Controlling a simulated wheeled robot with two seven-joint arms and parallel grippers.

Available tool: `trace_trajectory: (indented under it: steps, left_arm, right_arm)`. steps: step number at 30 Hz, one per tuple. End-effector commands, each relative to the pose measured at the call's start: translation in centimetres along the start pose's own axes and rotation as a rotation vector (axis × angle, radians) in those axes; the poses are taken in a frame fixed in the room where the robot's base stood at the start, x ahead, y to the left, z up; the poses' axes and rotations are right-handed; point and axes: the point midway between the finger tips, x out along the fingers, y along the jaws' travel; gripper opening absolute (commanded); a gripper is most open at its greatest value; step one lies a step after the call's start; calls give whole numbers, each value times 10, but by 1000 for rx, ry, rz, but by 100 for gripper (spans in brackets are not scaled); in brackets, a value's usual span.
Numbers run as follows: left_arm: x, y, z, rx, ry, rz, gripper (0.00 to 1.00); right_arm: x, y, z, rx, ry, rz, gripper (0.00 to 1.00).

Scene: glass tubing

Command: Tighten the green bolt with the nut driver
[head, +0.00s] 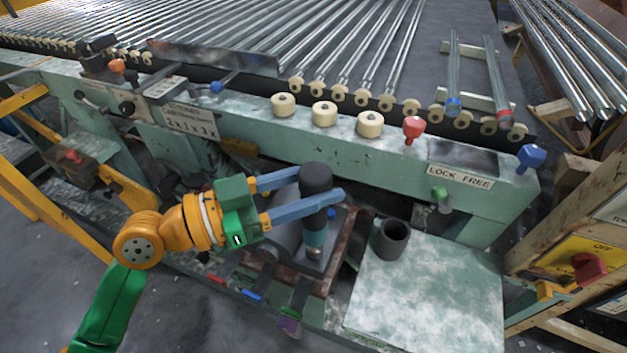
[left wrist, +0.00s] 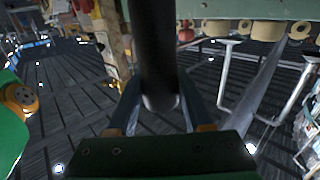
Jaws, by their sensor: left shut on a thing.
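The nut driver (head: 315,181) has a thick black handle, with a teal part lower down. My left gripper (head: 318,186) is shut on its handle, one blue finger on each side. The driver is upright over a dark tray (head: 336,262); I cannot tell whether its lower end touches it. In the left wrist view the black handle (left wrist: 158,60) runs between the fingers. The green bolt (head: 439,193) sits on the bench's front face, under the "LOCK FREE" label, to the right of my gripper and apart from the driver. My right gripper is not in view.
A dark open cup (head: 391,239) stands on the pale green plate (head: 430,290) below the bolt. A red knob (head: 413,129) and a blue knob (head: 530,157) stick out of the bench. A wooden frame with a red switch (head: 588,267) stands at the right.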

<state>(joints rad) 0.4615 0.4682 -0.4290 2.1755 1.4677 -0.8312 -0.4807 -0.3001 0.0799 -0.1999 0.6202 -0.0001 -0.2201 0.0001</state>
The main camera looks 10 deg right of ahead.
Motion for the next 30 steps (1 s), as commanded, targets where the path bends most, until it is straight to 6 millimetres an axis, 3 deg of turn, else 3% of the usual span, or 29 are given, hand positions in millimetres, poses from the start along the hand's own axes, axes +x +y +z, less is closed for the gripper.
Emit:
trace_trajectory:
  steps: [21, 30]
  left_arm:
    - [-1, 0, -76, 3, 4, 0, 0]
    - [-1, 0, -75, 2, 4, 0, 0]
  right_arm:
    - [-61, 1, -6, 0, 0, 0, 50]
    - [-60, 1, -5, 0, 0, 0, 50]
